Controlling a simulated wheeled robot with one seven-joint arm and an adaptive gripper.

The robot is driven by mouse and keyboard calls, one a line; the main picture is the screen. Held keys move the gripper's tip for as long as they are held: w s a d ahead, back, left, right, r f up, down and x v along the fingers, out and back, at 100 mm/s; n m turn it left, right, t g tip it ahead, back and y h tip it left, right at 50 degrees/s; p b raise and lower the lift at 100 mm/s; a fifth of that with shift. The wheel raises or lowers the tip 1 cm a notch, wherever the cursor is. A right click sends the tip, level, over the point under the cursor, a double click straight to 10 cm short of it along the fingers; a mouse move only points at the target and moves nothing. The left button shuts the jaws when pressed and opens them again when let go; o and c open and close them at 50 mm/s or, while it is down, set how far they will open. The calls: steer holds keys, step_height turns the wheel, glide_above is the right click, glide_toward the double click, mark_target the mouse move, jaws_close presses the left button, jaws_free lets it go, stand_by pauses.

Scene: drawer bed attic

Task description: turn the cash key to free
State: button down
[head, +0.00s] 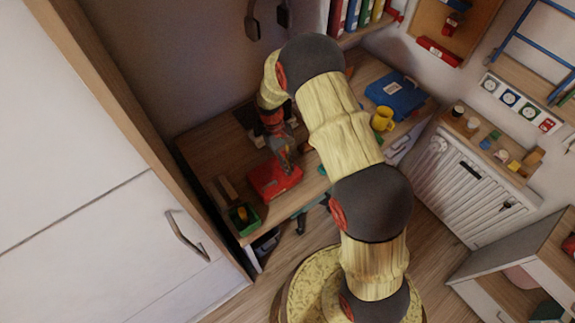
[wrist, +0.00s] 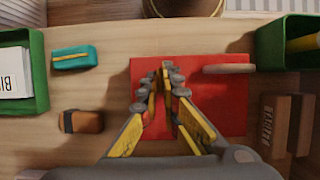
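The red cash box (head: 275,179) lies on the wooden desk, and its red top fills the middle of the wrist view (wrist: 215,115). My gripper (wrist: 165,72) is over the box, its fingers drawn together to a narrow gap at the tips. It also shows above the box in the head view (head: 286,160). A flat pinkish bar (wrist: 229,69) lies on the red top, right of the fingertips. I cannot make out the key or any lock marking; the fingers may hide them. I see nothing clearly held.
A green tray (wrist: 287,30) with a yellow item is at right, beside brown blocks (wrist: 285,122). At left are a green box (wrist: 40,75) with a white card, a teal block (wrist: 75,57) and a brown block (wrist: 80,121). A yellow mug (head: 383,119) and blue case (head: 396,96) stand further along the desk.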

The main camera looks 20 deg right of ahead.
stand_by(0.5)
steer(key=c, duration=2)
jaws_free()
steer(key=shift+c, duration=0.2)
steer(key=v, duration=1.2)
steer(key=shift+w, duration=0.1)
